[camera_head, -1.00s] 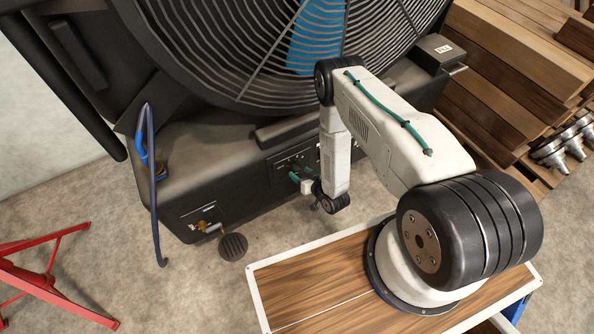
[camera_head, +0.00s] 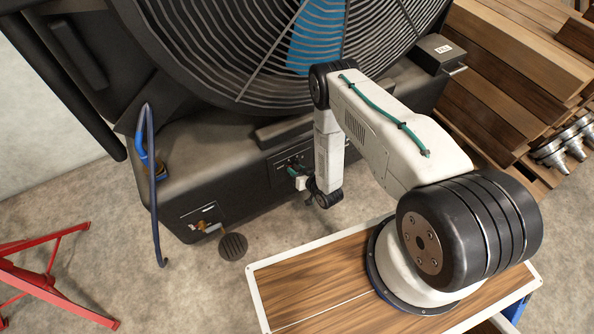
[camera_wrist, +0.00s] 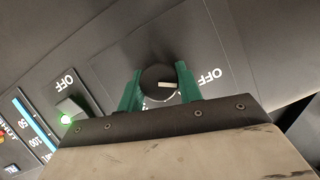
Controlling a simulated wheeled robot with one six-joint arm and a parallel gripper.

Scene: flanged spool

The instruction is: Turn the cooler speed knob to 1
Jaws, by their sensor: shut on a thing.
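The cooler (camera_head: 225,140) is a large dark unit with a round fan grille and a control panel low on its front. In the wrist view a round dark knob (camera_wrist: 157,77) with a pale pointer mark sits between the two green fingers of my gripper (camera_wrist: 160,88). The fingers are shut on the knob's sides. "OFF" is printed upside down to the right of the knob. Other numbers around the knob are hidden or too small to read. In the head view my gripper (camera_head: 297,172) reaches the panel, and the knob is hidden there.
Left of the knob in the wrist view is a switch (camera_wrist: 70,108) with a lit green lamp and its own "OFF" label, close to my finger. A blue gauge strip (camera_wrist: 33,122) lies farther left. A blue-handled hose (camera_head: 152,180) and red stand (camera_head: 50,270) are at the left.

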